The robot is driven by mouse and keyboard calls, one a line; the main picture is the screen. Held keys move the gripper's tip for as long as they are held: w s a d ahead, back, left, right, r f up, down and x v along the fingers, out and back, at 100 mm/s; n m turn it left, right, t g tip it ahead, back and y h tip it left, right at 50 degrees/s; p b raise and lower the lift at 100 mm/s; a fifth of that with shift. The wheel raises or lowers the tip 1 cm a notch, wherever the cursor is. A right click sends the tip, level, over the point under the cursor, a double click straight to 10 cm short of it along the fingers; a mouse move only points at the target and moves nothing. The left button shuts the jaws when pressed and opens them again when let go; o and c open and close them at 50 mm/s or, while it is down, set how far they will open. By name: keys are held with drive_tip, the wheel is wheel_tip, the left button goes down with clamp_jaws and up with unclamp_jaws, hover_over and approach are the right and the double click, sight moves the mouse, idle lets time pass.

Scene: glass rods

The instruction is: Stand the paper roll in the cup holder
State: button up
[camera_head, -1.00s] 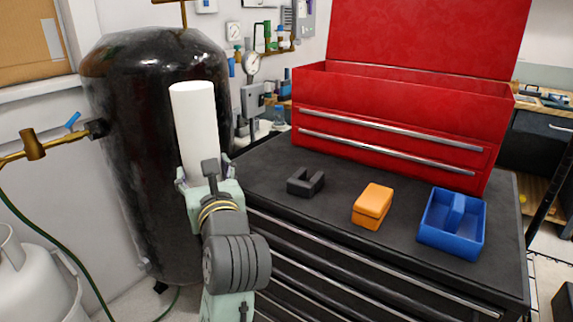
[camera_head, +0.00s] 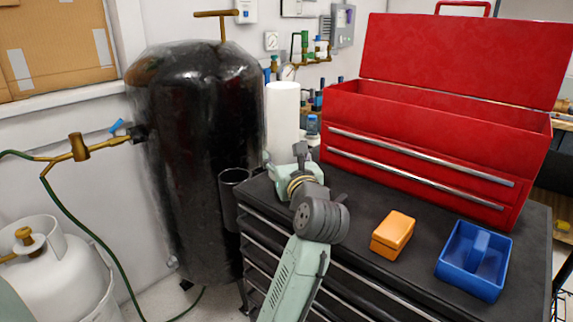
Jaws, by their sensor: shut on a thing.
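The white paper roll (camera_head: 283,115) stands upright in my gripper (camera_head: 283,165), near the back left corner of the black cabinet top. My gripper is shut on the lower part of the roll; its fingertips are largely hidden by its own body. The cup holder (camera_head: 234,186) is a dark, round, open-topped cup on the cabinet's left side, in front of the black tank. It is left of and lower in the picture than the roll, apart from it. The roll's bottom end is hidden behind my gripper.
The black cabinet top (camera_head: 358,222) carries an open red toolbox (camera_head: 420,135) at the back, an orange box (camera_head: 393,236) and a blue tray (camera_head: 452,273). A large black tank (camera_head: 190,110) stands close behind the cup holder. A white gas cylinder (camera_head: 60,275) is at lower left.

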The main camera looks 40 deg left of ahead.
drive_tip(key=shift+w, duration=0.3)
drive_tip(key=shift+f, duration=0.4)
drive_tip(key=shift+f+p, duration=0.4)
drive_tip(key=shift+f, duration=1)
drive_tip(key=shift+f, duration=0.1)
drive_tip(key=o, duration=1.4)
